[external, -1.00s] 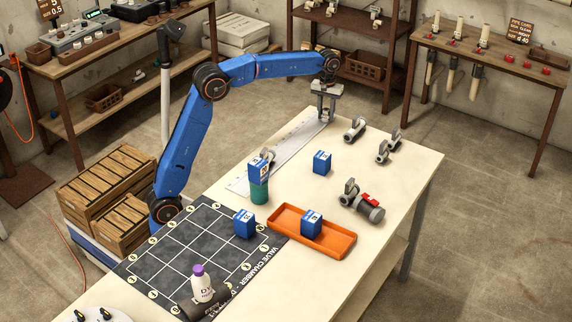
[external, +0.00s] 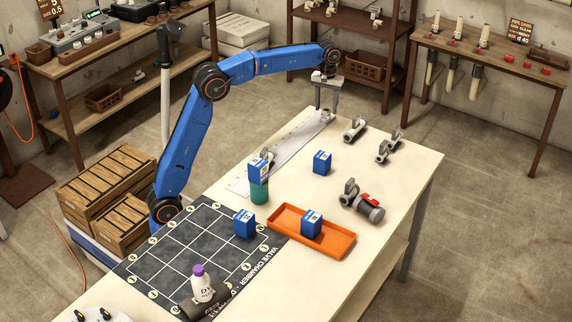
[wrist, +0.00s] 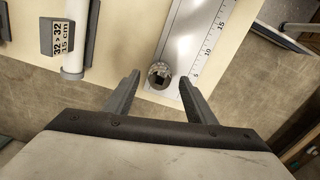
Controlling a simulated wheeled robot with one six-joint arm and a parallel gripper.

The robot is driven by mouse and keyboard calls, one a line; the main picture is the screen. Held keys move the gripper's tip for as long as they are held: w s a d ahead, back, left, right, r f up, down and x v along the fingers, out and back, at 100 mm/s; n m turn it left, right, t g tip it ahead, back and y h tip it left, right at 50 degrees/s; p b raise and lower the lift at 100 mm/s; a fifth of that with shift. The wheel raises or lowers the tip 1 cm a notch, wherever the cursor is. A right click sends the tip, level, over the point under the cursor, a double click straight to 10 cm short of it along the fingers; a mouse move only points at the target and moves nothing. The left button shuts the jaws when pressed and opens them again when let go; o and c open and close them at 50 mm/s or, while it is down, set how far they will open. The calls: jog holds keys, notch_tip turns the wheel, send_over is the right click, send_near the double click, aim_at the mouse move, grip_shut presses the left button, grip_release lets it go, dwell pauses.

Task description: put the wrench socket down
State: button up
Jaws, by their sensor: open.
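The wrench socket (wrist: 159,76), a small round metal piece with a square hole, stands near the end of the steel ruler (wrist: 203,40) in the wrist view. In the external view the socket (external: 326,116) is a small grey piece at the table's far end. My gripper (wrist: 160,90) is open, with one finger on each side of the socket and a gap to both. In the external view my gripper (external: 327,100) is just above the far end of the ruler (external: 280,158).
A pipe fitting (external: 354,130) lies right of the socket, with another fitting (external: 389,147) beyond it. A blue cube (external: 321,162), an orange tray (external: 340,243) and a green cylinder (external: 260,191) topped by a blue block stand nearer. The table's far edge is close by.

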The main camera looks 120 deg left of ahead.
aim_at(326, 111)
notch_tip(326, 111, up, 8)
dwell(0.4)
jog(key=shift+d+r, duration=0.1)
